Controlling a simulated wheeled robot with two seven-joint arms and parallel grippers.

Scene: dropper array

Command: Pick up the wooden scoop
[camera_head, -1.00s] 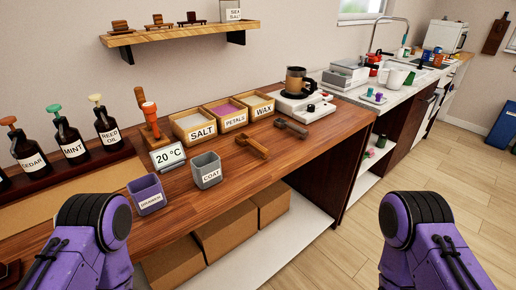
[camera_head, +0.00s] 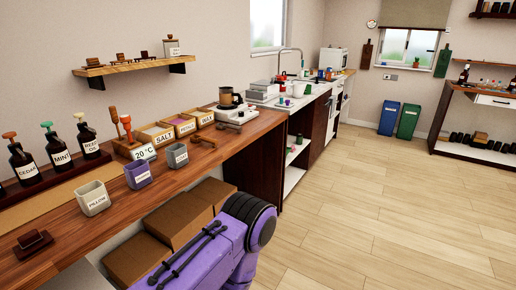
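The wooden scoop (camera_head: 203,141) lies on the wooden counter (camera_head: 130,213), in front of the petals and wax boxes and behind the grey coat cup (camera_head: 177,156). It is small and partly dark at this distance. A darker grey scoop (camera_head: 229,127) lies just to its right. A purple link of my arm shows at the bottom middle, in front of the counter's edge and well away from the scoop. Neither of my grippers shows.
Labelled salt (camera_head: 156,136), petals (camera_head: 182,127) and wax (camera_head: 204,117) boxes stand behind the scoop. A mug (camera_head: 229,98) sits on a white hotplate (camera_head: 238,115). The 20 °C display (camera_head: 145,154), drawer cup (camera_head: 138,175) and pillow cup (camera_head: 93,199) stand left. Open floor (camera_head: 370,215) lies right.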

